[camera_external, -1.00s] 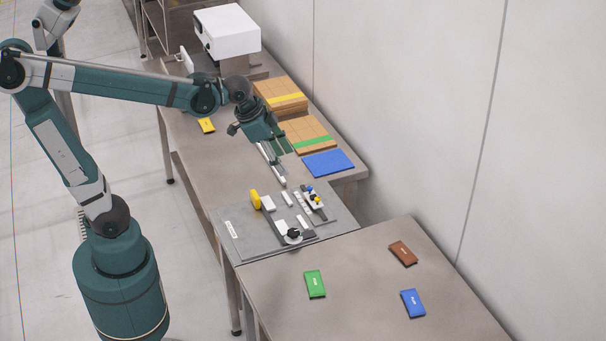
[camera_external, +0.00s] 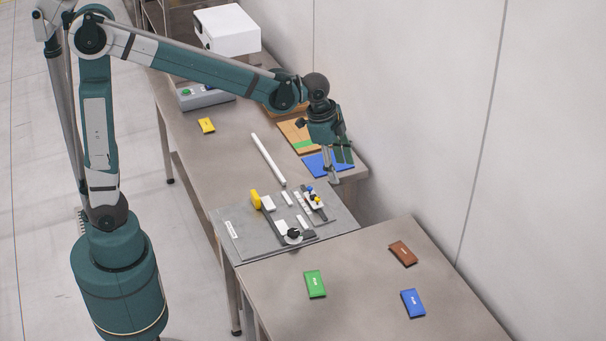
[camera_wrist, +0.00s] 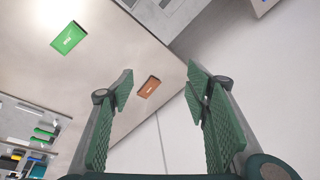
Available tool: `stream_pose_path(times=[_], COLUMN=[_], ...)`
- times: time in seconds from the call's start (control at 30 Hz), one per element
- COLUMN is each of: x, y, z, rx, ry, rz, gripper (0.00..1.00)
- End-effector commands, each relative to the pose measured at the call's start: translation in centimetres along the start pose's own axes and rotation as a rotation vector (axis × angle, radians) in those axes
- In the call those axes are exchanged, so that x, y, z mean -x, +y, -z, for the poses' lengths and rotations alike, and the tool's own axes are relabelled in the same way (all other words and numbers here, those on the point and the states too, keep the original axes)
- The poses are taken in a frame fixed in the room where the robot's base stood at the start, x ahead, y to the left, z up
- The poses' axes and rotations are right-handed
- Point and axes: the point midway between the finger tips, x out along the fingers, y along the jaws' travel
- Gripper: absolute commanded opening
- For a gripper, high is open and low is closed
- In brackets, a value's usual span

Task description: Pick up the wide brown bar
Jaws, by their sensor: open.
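The wide brown bar (camera_external: 403,253) lies flat on the near table, toward its wall side, in the external view. It also shows in the wrist view (camera_wrist: 149,87), between my fingers in the picture but well beyond them. My gripper (camera_external: 338,168) is open and empty, above the blue sheet at the far table's right edge, far back from the bar. In the wrist view both green fingers (camera_wrist: 160,97) are spread wide with nothing between them.
A green bar (camera_external: 315,284) and a blue bar (camera_external: 413,303) lie on the near table around the brown bar. A grey fixture plate (camera_external: 237,243) with small parts stands beside that table. A wall rises on the right. The table between the bars is clear.

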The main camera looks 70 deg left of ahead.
Motion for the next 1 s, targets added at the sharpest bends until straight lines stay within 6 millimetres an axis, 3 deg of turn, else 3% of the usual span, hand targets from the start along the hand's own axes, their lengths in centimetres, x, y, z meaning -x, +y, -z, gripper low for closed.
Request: stream_pose_path(times=[0.57, 1.0], x=[-6.9, -13.7], y=[-0.8, 0.0], z=[8.8, 14.4], rx=[-0.238, -0.418], ry=[-0.065, -0.11], rz=[-0.076, -0.14], gripper=[0.48, 0.48])
